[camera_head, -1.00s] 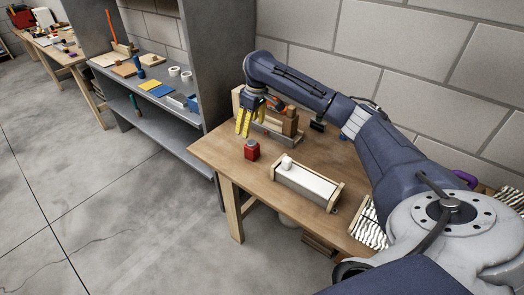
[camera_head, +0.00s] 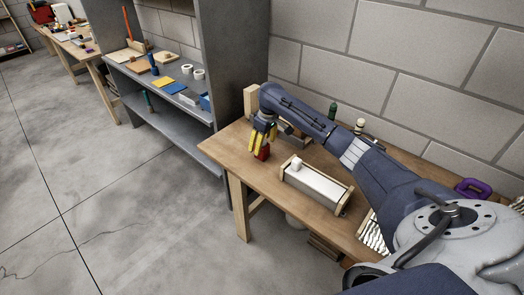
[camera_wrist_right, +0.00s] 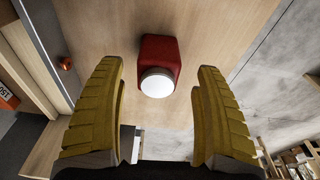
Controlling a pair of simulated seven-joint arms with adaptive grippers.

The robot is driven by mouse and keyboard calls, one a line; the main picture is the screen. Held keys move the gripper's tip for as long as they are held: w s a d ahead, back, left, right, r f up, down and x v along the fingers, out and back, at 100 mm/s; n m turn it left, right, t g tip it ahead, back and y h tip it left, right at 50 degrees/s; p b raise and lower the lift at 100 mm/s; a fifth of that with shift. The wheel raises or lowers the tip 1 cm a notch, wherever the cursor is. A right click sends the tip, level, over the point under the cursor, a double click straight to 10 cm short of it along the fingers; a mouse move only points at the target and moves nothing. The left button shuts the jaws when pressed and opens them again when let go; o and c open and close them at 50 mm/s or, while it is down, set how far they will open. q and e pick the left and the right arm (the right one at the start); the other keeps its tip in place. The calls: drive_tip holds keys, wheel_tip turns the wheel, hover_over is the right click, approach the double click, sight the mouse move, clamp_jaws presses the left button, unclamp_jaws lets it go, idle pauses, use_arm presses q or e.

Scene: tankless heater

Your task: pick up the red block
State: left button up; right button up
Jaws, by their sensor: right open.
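The red block (camera_head: 263,153) stands on the wooden table near its left corner, partly hidden behind my gripper's fingers in the head view. In the right wrist view the red block (camera_wrist_right: 160,58) has a round white top and lies between and just beyond the fingertips. My right gripper (camera_head: 261,143) has yellow fingers and points down at the block. In the wrist view the right gripper (camera_wrist_right: 162,68) is open, with a gap on both sides of the block; I see no contact. My left gripper is not in view.
A long box with wooden ends and a white roll (camera_head: 318,185) lies on the table (camera_head: 228,150) to the right of the block. A grey shelf (camera_head: 170,122) with small items stands to the left. A purple object (camera_head: 473,188) is at the far right.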

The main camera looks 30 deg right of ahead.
drive_tip(key=shift+w+f, duration=0.25)
drive_tip(key=shift+f, duration=1.1)
drive_tip(key=shift+w+f, duration=0.25)
drive_tip(key=shift+f, duration=1.05)
drive_tip(key=c, duration=1.5)
drive_tip(key=shift+c, duration=0.2)
